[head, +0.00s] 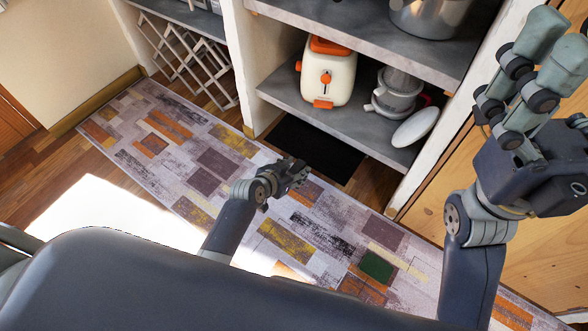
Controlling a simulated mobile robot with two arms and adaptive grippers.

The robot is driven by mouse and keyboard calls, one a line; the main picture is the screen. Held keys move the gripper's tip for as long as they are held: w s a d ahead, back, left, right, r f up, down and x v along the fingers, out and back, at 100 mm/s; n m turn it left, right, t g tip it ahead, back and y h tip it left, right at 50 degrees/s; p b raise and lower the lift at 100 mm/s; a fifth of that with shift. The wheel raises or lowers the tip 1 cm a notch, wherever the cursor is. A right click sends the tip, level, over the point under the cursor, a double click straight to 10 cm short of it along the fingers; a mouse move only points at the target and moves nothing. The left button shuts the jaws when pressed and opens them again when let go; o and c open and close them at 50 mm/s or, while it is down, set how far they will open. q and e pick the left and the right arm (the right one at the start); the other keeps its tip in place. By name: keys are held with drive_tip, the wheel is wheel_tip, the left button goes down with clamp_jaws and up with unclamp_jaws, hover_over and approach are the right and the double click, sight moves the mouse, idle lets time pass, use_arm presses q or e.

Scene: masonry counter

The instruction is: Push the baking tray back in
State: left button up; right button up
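A flat black panel (312,148), probably the baking tray, lies low under the bottom shelf of the open cabinet. Its front part shows and its back is hidden under the shelf. My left gripper (297,172) is just in front of its near edge in this view. I cannot tell whether they touch. Its fingers are small and dark, so their opening is unclear. My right gripper (552,52) is raised at the upper right, away from the panel. Its fingers are extended and spread, with nothing seen between them.
The shelf above the panel (345,118) holds a white and orange toaster (328,76), grey cups (397,90) and a white plate (415,127). A metal pot (430,14) stands higher. A patchwork rug (215,160) covers the floor in front. A lattice rack (188,55) is at left.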

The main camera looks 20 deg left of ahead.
sight(302, 160)
use_arm(q)
clamp_jaws()
drive_tip(key=shift+w, duration=0.1)
drive_tip(key=shift+w+d+r, duration=0.2)
drive_tip(key=shift+w, duration=0.3)
drive_tip(key=shift+w+d+r, duration=0.15)
drive_tip(key=shift+w, duration=0.3)
drive_tip(key=shift+w+d+r, duration=0.1)
drive_tip(key=shift+w+r, duration=0.05)
drive_tip(key=shift+w, duration=0.2)
drive_tip(key=shift+w, duration=0.2)
